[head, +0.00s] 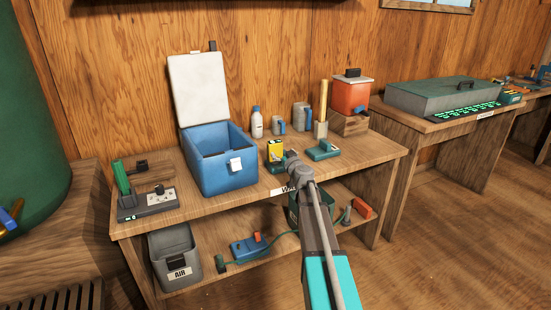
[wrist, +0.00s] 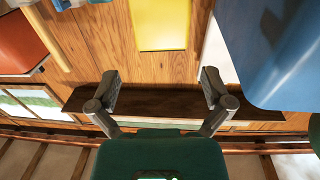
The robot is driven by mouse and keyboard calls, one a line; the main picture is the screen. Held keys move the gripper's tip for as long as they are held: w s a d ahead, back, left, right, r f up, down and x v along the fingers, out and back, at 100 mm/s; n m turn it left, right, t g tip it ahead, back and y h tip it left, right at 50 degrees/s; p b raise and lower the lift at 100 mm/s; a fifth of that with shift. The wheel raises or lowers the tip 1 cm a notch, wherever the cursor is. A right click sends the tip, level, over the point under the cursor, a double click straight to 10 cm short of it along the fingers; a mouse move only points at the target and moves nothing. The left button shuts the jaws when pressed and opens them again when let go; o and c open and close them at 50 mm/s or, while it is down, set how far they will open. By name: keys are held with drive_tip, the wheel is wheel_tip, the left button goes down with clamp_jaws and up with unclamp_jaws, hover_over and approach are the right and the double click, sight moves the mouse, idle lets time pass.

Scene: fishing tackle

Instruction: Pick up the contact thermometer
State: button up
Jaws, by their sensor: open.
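A small yellow device (head: 275,147) with a dark face stands upright on the bench top, right of the blue cooler. It may be the contact thermometer, but its label is too small to read. It also shows as a plain yellow block in the wrist view (wrist: 162,25), past the fingers at the top. My gripper (wrist: 160,80) is open, with nothing between its fingertips. In the head view my arm's end lies in front of the yellow device and hides part of what is beside it. A flat green device (head: 323,151) lies to the right.
The open blue cooler (head: 222,172) stands close on the left; its side also shows in the wrist view (wrist: 280,60). A white bottle (head: 256,123), grey mugs and an orange jug (head: 350,95) stand behind. The bench's front right is clear.

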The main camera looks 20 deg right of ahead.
sight(276, 145)
drive_tip(key=shift+w, duration=1.45)
drive_tip(key=shift+w+d, duration=0.1)
drive_tip(key=shift+w, duration=2.5)
drive_tip(key=c, duration=1)
drive_tip(key=shift+r, duration=0.25)
